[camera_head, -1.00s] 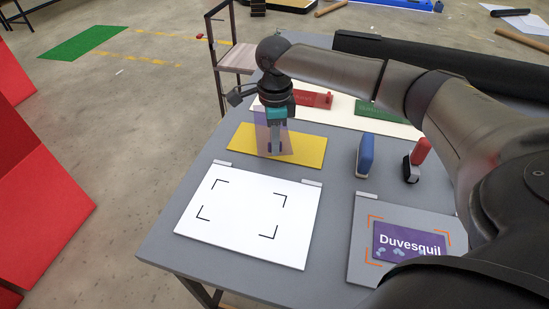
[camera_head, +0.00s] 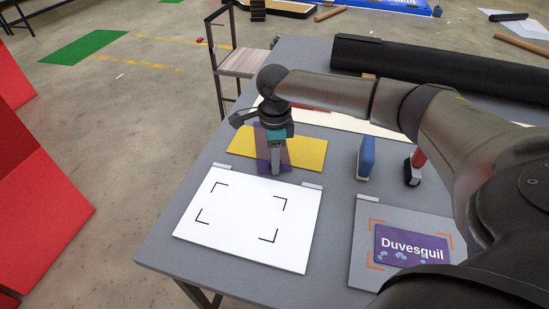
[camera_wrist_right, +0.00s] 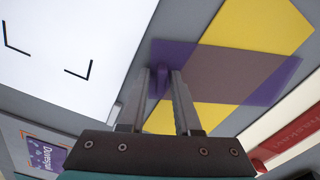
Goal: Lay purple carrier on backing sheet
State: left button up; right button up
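The purple carrier (camera_head: 263,146) is a thin see-through purple sheet with a small darker tab. My right gripper (camera_head: 276,170) holds it by the tab, in front of the yellow sheet (camera_head: 312,150). In the right wrist view the fingers (camera_wrist_right: 165,95) close around the tab, and the carrier (camera_wrist_right: 275,78) overlaps the yellow sheet (camera_wrist_right: 255,22); its height above it is hard to tell. A white sheet with black corner marks (camera_head: 245,215) lies flat and bare in front of the gripper. No label tells which sheet is the backing sheet. My left gripper is not in view.
A grey board with orange corner marks (camera_head: 362,255) bears a purple "Duvesquil" card (camera_head: 410,246) at the right. A blue-handled tool (camera_head: 366,158) and a red-handled tool (camera_head: 414,168) stand on the grey table. A black roll (camera_head: 440,68) lies at the back.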

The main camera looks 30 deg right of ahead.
jog(key=shift+o, duration=0.5)
jog(key=shift+r, duration=0.15)
notch_tip(320, 180, up, 12)
jog(key=p, duration=0.2)
